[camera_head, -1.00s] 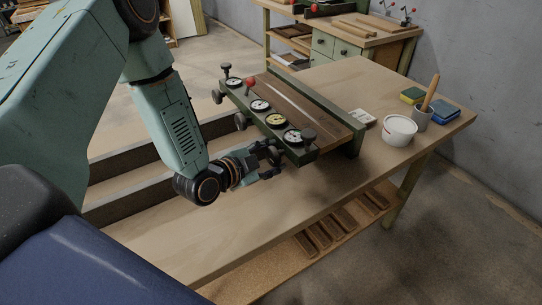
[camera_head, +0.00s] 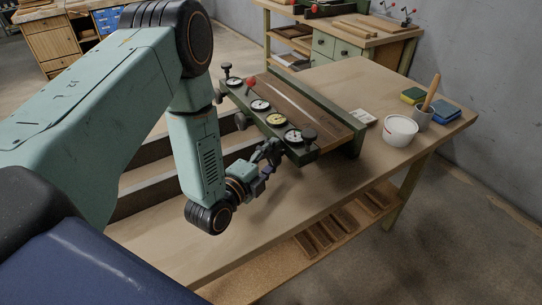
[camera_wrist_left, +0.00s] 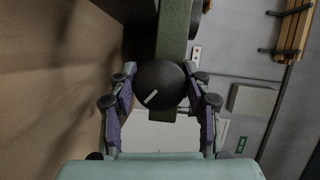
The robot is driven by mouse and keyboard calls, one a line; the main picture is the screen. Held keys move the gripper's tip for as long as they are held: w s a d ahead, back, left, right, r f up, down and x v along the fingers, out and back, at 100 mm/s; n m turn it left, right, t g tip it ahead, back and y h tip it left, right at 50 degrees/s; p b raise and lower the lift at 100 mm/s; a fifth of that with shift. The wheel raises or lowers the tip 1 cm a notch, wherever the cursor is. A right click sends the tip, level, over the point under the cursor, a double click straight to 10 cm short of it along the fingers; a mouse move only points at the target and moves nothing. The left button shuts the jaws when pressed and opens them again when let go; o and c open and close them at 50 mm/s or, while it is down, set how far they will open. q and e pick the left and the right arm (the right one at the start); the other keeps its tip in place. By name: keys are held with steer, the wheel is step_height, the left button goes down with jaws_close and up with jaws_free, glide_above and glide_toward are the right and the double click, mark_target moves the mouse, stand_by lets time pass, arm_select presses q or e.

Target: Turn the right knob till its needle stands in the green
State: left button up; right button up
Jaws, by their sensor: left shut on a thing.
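The veneer press (camera_head: 305,105) stands on the workbench, with a row of round gauges and dark knobs along its near side. My left gripper (camera_head: 270,152) is at the right end of this side, at the right knob, which it largely hides in the head view. In the left wrist view the right knob (camera_wrist_left: 160,85) is a black ball with a white mark, and the fingers of my left gripper (camera_wrist_left: 160,100) close on it from both sides. The right gauge (camera_head: 293,136) has a pale face; its needle is too small to read. My right gripper is not in view.
A middle knob (camera_head: 241,121) and a red knob (camera_head: 250,83) are farther left on the press. The bench top (camera_head: 300,195) in front is clear.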

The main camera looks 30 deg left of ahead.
arm_select(q)
steer(key=shift+d, duration=0.1)
stand_by(0.3)
steer(key=o, duration=1.2)
steer(key=s, duration=0.3)
steer(key=s+a, duration=0.1)
steer(key=s, duration=0.6)
steer(key=shift+s+a+r, duration=0.2)
steer(key=shift+a+r, duration=0.05)
steer(key=shift+r, duration=0.05)
steer(key=shift+s+r, duration=0.1)
steer(key=shift+s, duration=0.65)
